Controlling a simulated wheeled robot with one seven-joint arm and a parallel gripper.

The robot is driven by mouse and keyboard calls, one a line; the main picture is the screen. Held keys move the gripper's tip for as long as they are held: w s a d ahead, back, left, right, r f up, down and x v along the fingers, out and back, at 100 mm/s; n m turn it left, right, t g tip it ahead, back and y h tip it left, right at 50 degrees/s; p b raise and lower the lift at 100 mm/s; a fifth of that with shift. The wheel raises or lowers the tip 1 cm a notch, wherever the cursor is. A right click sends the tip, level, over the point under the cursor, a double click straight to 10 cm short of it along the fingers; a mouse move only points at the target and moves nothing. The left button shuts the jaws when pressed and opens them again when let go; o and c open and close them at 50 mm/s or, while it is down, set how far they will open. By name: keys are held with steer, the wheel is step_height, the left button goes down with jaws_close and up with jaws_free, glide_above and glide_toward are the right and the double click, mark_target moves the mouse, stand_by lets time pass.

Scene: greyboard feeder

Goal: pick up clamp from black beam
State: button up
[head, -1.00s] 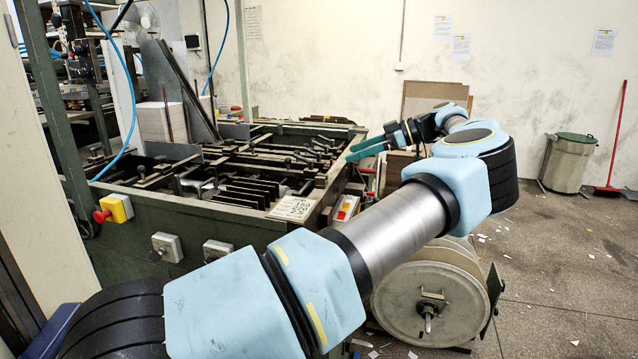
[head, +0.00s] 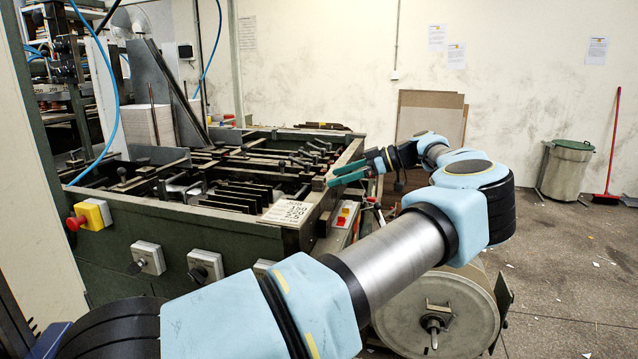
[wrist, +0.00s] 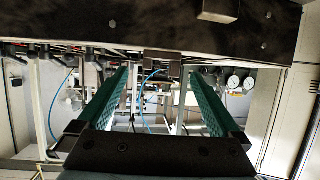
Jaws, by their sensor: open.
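My gripper (head: 334,176) has two teal fingers and is open and empty at the machine's right rim in the head view. In the wrist view my gripper (wrist: 157,72) has its fingers spread wide, pointing toward a dark beam (wrist: 150,36) that crosses the top of the picture. A small dark block (wrist: 160,66) sits at the beam's lower edge, between the fingertips in the picture. It may be the clamp, but I cannot tell for sure. Several small dark clamp-like parts (head: 312,150) stand along the machine's top in the head view. Contact with the fingers is not visible.
The green feeder machine (head: 225,235) fills the left, with a yellow-and-red stop button (head: 90,215) on its side. A large roll (head: 435,315) stands below my arm. A bin (head: 565,170) and red broom (head: 610,160) stand at the far right. Floor on the right is mostly clear.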

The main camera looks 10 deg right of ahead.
mark_target(319, 179)
steer(key=p+x, duration=0.1)
steer(key=x, duration=0.1)
steer(key=r+p+x, duration=0.1)
steer(key=p+x, duration=0.1)
steer(key=x, duration=0.1)
steer(key=shift+a+f, duration=0.1)
steer(key=shift+a, duration=0.3)
steer(key=shift+w+a+f, duration=0.15)
steer(key=shift+a+f, duration=0.05)
steer(key=shift+f, duration=0.05)
steer(key=shift+c, duration=0.2)
jaws_close()
